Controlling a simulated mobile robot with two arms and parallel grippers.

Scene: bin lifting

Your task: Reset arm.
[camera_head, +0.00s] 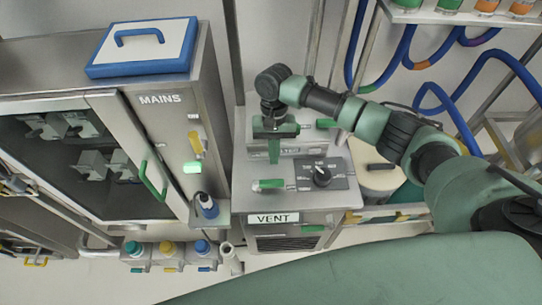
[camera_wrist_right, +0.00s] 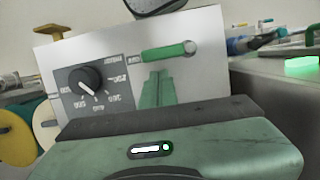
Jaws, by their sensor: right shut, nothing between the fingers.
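My right arm (camera_head: 375,125) reaches in from the right, over a grey control box with a "VENT" label (camera_head: 272,219). My right gripper (camera_head: 274,152) is above the rear part of that box, pointing down, with its green fingers together and nothing between them. In the right wrist view the shut fingers (camera_wrist_right: 158,88) show in front of the box's panel, beside the black dial (camera_wrist_right: 84,81) and a green handle (camera_wrist_right: 168,52). The dial also shows in the head view (camera_head: 320,175), to the right of and nearer than the gripper. My left gripper is not in view.
A "MAINS" cabinet (camera_head: 160,125) stands left of the box, with a blue-edged case (camera_head: 145,47) on top and a lit green button (camera_head: 192,168). Blue hoses (camera_head: 487,75) hang at the right.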

